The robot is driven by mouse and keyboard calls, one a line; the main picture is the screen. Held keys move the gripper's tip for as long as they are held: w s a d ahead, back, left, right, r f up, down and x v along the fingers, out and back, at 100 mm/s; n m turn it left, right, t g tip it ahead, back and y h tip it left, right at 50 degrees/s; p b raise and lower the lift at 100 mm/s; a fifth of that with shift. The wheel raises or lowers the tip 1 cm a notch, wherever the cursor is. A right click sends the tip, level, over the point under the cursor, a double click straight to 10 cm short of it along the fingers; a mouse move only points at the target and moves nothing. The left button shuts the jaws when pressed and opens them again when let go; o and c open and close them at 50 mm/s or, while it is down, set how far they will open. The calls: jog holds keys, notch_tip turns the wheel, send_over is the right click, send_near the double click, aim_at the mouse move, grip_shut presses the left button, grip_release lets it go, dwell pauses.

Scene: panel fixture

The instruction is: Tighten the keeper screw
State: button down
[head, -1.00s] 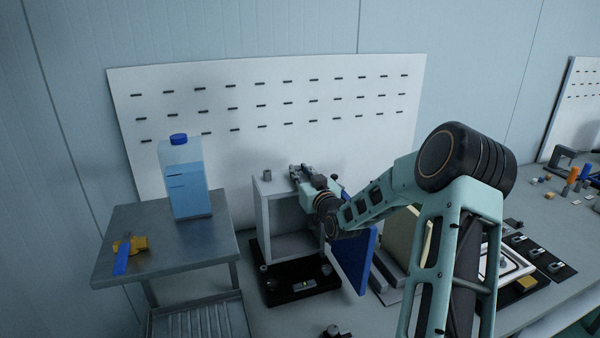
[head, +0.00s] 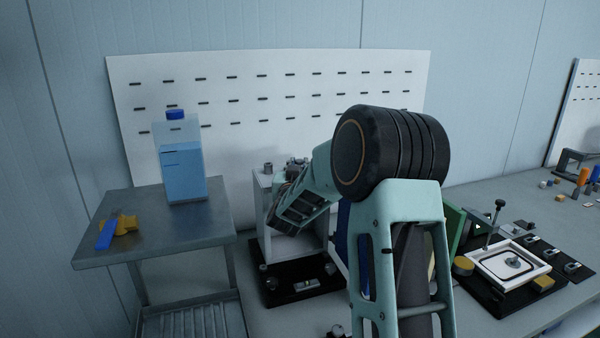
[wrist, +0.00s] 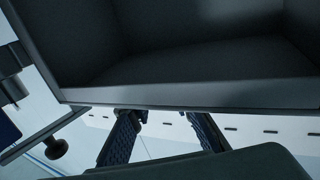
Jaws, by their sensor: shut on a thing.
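The pale box-shaped panel fixture (head: 262,215) stands on a black base, its front open. A blue panel (head: 343,240) stands at its right, mostly behind my arm. A small grey knob (head: 268,168) stands on the fixture's top left. My gripper (head: 297,165) is at the top of the fixture, mostly hidden by my arm. In the wrist view my gripper's two dark fingers (wrist: 163,118) reach past the fixture's edge (wrist: 200,95). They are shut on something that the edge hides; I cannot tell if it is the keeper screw. A dark knob (wrist: 55,148) shows at left.
A metal side table (head: 160,238) at left holds a blue-capped bottle (head: 182,170) and a blue-and-yellow tool (head: 115,228). A white square frame (head: 508,265) and small parts lie on the bench at right. A slotted white board (head: 230,90) stands behind the fixture.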

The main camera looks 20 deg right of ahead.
jog(key=shift+a+m+g+h, duration=0.15)
jog(key=shift+m+g+h, duration=0.35)
jog(key=shift+m+h, duration=0.3)
jog(key=c, duration=2)
grip_release()
jog(key=shift+c, duration=0.2)
jog(key=v, duration=0.7)
jog(key=shift+s+a, duration=0.2)
jog(key=shift+o, duration=0.4)
